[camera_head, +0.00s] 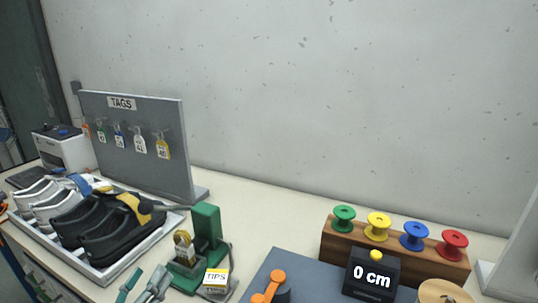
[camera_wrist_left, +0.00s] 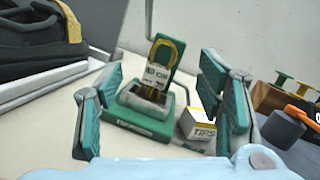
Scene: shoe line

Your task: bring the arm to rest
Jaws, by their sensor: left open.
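My left gripper (camera_head: 145,281) is at the bottom of the head view, just left of a green press (camera_head: 207,228). In the left wrist view my left gripper (camera_wrist_left: 162,88) has its teal fingers spread wide, with nothing held between them. The green press (camera_wrist_left: 160,52) shows beyond the fingers. A yellow looped lace with a printed white band (camera_wrist_left: 158,74) stands in the press; the print is too small to read surely. My right gripper is not in view.
A tray of shoes (camera_head: 165,232) and a tag board (camera_head: 150,104) are at left. A TIPS box (camera_head: 216,279) stands by the press. At right are a wooden rack (camera_head: 340,246) of colored spools, a 0 cm display (camera_head: 371,275) and an orange-handled tool (camera_head: 276,280).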

